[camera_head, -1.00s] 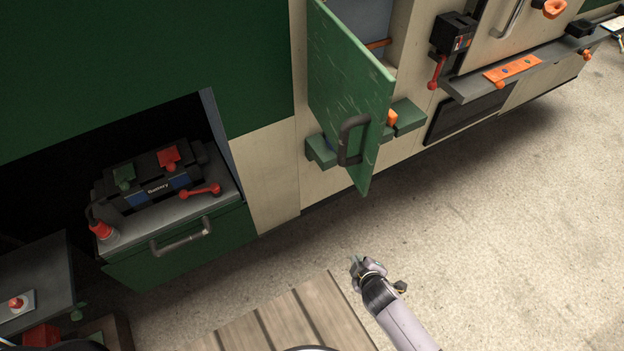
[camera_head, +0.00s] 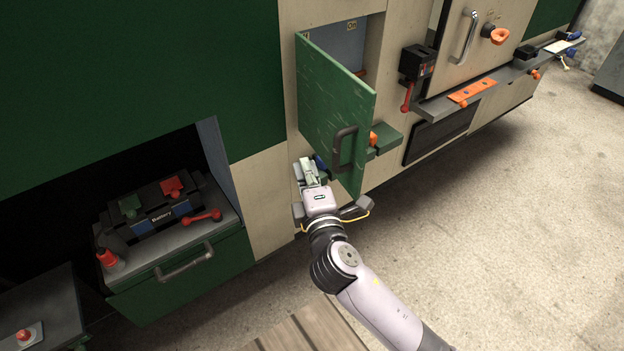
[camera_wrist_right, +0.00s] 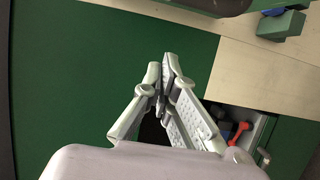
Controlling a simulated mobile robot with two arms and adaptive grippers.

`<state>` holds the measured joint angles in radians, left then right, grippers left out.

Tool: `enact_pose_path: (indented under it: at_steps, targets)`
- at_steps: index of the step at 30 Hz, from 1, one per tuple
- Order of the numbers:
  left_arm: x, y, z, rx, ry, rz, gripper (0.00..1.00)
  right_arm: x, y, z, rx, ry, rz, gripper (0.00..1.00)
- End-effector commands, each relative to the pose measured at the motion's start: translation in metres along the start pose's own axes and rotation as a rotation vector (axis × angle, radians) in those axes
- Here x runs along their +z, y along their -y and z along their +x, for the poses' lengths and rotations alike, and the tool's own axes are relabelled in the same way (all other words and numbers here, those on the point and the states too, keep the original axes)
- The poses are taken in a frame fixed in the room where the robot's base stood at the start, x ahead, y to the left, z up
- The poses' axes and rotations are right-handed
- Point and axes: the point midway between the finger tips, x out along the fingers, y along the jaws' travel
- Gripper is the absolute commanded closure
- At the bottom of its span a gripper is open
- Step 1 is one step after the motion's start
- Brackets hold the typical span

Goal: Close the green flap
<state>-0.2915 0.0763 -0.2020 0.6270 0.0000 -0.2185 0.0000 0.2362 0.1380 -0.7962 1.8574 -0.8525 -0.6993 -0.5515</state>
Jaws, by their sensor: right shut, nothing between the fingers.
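The green flap (camera_head: 328,95) stands open from the beige wall, hinged on its left side, with a dark handle (camera_head: 345,148) on its outer face. My right gripper (camera_head: 309,165) is shut and empty. In the head view it is at the flap's lower left, by the wall; I cannot tell whether it touches the flap. In the right wrist view, the closed fingertips (camera_wrist_right: 167,68) point toward a green surface. My left gripper is not in view.
Behind the flap is an open compartment (camera_head: 345,45). At left, a battery (camera_head: 155,205) rests on a pulled-out green drawer (camera_head: 180,275). A grey ledge (camera_head: 450,102) runs along the right wall. The floor at right is clear.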

Motion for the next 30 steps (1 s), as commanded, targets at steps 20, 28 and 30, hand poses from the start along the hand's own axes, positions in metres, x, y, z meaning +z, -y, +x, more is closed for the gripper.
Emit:
enact_pose_path:
  at_steps: [20,28,30]
  targets:
    - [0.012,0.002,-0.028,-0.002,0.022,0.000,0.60,0.038,0.001,0.022,-0.002,-0.001,0.001,1.00]
    - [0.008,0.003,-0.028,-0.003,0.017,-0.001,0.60,0.039,0.001,0.022,-0.003,-0.002,0.001,1.00]
    - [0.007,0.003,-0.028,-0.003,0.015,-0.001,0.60,0.043,0.001,0.021,-0.003,-0.005,0.000,1.00]
